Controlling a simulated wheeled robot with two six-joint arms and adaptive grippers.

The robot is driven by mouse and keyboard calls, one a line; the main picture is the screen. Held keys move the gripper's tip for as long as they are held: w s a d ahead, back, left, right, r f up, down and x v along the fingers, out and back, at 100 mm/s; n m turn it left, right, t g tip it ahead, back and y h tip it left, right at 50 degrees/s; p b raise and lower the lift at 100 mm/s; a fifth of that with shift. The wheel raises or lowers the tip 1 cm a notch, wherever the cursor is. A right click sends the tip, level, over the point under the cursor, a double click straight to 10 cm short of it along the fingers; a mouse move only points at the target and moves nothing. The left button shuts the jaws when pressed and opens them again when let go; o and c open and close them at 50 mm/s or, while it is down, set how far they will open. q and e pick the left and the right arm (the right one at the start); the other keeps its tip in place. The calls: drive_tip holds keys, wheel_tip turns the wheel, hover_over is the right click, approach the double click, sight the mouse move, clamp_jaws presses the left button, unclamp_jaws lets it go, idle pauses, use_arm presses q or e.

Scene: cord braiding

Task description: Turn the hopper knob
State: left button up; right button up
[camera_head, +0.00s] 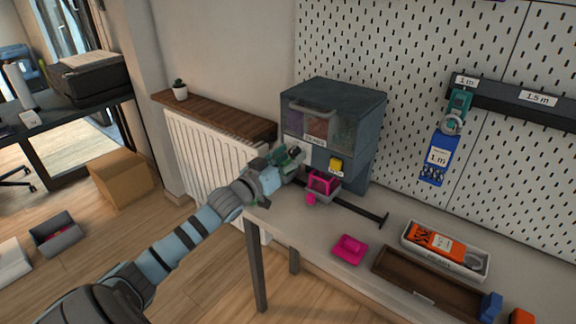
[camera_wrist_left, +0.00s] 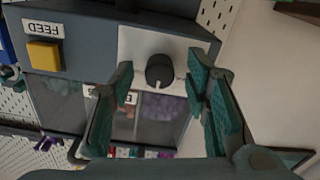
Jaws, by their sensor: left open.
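The grey hopper (camera_head: 365,110) stands at the back of the table against the pegboard, with clear windows showing coloured contents. Its dark round knob (camera_wrist_left: 160,72) with a white pointer mark sits on a pale plate in the left wrist view. My left gripper (camera_head: 296,154) is open at the hopper's lower front left. In the left wrist view the green fingers (camera_wrist_left: 163,84) stand on either side of the knob, apart from it; the depth gap is hard to judge. The knob is hidden behind the gripper in the head view. My right gripper is not in view.
A yellow FEED button (camera_head: 336,165) is on the hopper beside the knob.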

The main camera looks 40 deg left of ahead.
use_arm(q)
drive_tip(key=shift+r, duration=0.1)
clamp_jaws()
drive_tip(key=shift+m, duration=0.5)
idle(0.3)
drive_tip(key=m, duration=0.4)
drive_tip(key=shift+m+p, duration=0.3)
drive_tip(key=shift+p, duration=0.05)
drive_tip(key=m+b, duration=0.1)
drive_tip(key=m, duration=0.5)
drive_tip(key=shift+m, duration=0.3)
